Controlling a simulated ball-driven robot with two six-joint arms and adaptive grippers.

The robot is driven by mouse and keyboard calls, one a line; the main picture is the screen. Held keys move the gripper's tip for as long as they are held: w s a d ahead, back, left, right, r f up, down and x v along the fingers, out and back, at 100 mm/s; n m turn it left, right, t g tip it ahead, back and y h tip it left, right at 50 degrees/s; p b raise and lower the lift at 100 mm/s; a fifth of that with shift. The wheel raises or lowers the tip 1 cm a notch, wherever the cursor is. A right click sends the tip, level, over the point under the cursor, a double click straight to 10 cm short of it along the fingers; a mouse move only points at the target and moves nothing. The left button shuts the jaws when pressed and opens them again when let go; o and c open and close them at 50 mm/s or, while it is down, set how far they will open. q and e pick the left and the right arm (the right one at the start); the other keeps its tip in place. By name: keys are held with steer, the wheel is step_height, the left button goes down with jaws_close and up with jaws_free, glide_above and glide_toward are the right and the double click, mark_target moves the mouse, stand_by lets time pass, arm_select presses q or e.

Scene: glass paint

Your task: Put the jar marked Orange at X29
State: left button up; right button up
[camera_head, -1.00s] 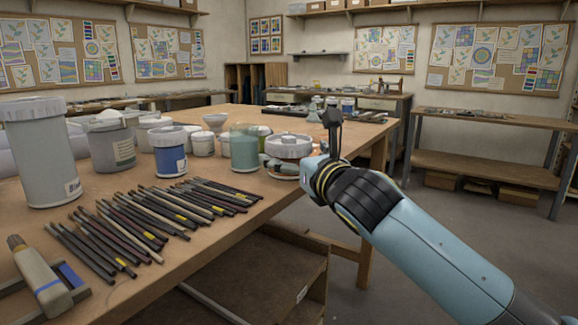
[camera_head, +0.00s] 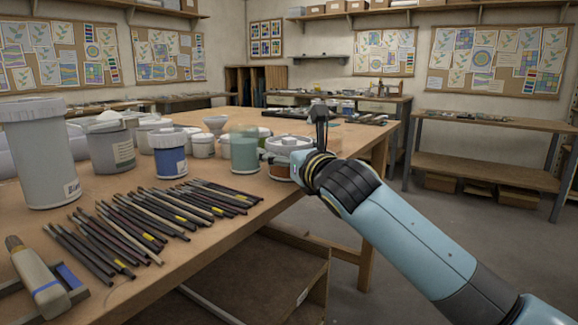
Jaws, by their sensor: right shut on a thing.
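A white-lidded jar (camera_head: 279,171) with an orange-brown band stands out at the right end of the row of jars, near the table's right edge. Its marking cannot be read. My right gripper (camera_head: 298,163) is at the jar's right side and is shut on it; the fingers are mostly hidden behind my wrist. I cannot tell whether the jar touches the table. My left gripper is not in view. No mark X29 can be read.
A green glass jar (camera_head: 244,151) stands close left of the held jar. A blue jar (camera_head: 170,154), a tall grey jar (camera_head: 40,155) and several white pots stand further left. Many brushes (camera_head: 150,220) lie in front. The table (camera_head: 225,245) has bare wood at its front right.

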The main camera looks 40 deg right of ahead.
mark_target(290, 138)
steer(key=shift+r, duration=0.6)
step_height(290, 138, up, 4)
steer(key=shift+s+f+p, duration=0.1)
steer(key=shift+f+p, duration=0.05)
steer(key=shift+p, duration=0.75)
steer(key=s+d+r+p, duration=0.2)
steer(key=s+d+r, duration=0.3)
steer(key=s, duration=0.5)
steer(key=shift+d+r, duration=0.2)
steer(key=shift+r, duration=0.4)
